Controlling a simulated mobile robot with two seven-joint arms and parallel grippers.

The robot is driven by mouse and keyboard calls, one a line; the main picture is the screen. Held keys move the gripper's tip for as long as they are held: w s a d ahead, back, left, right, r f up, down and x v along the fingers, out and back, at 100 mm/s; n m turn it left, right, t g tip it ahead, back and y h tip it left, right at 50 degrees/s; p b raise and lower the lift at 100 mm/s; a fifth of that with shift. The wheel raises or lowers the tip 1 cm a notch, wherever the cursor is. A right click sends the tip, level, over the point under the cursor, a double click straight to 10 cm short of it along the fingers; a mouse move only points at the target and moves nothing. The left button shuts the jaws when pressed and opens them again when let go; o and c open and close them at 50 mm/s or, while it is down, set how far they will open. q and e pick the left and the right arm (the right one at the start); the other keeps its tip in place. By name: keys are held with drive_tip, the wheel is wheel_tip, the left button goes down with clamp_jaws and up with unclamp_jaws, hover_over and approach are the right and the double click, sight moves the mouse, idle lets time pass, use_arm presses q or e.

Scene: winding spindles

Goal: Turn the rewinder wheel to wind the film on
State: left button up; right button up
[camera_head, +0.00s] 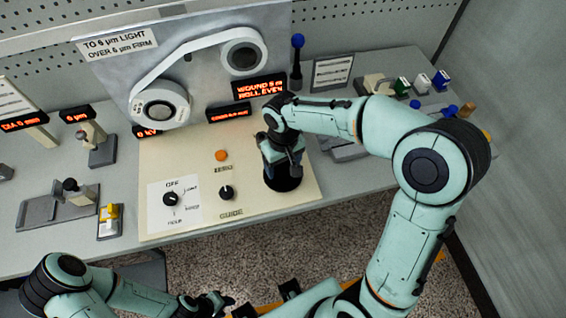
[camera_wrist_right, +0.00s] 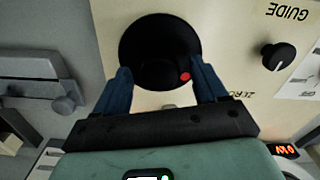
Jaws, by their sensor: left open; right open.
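The rewinder wheel is a black disc (camera_head: 282,184) low on the right of the cream panel. In the right wrist view the wheel (camera_wrist_right: 150,38) shows a red dot near its edge. My right gripper (camera_head: 284,164) is above it, pointing down, and partly hides it. Its blue fingers (camera_wrist_right: 166,80) are open, one on each side of the wheel's near part; I cannot tell if they touch it. White film (camera_head: 190,57) runs between a lower left reel (camera_head: 160,105) and an upper right reel (camera_head: 243,55). My left gripper (camera_head: 220,302) is open and empty near the bottom edge, away from the panel.
The cream panel (camera_head: 245,196) carries an orange button (camera_head: 222,155), a guide knob (camera_head: 226,192) and a mode dial (camera_head: 171,199). A red-lit display (camera_head: 259,87) reads "WOUND" and "ROLL EVEN". A blue-topped post (camera_head: 297,60) stands behind my right arm. Small fixtures stand on the bench at both sides.

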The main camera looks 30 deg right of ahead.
drive_tip(key=c, duration=1.1)
drive_tip(key=shift+o, duration=0.2)
use_arm(q)
drive_tip(key=shift+f, duration=0.15)
use_arm(e)
drive_tip(key=shift+m, duration=0.3)
drive_tip(key=shift+m+b, duration=0.45)
drive_tip(key=shift+m, duration=0.75)
use_arm(q)
drive_tip(key=shift+s+f+b, duration=0.3)
drive_tip(key=shift+s+f, duration=0.2)
drive_tip(key=shift+f, duration=0.3)
use_arm(e)
drive_tip(key=shift+m, duration=1.3)
drive_tip(key=o, duration=1.1)
drive_tip(key=shift+c, duration=0.2)
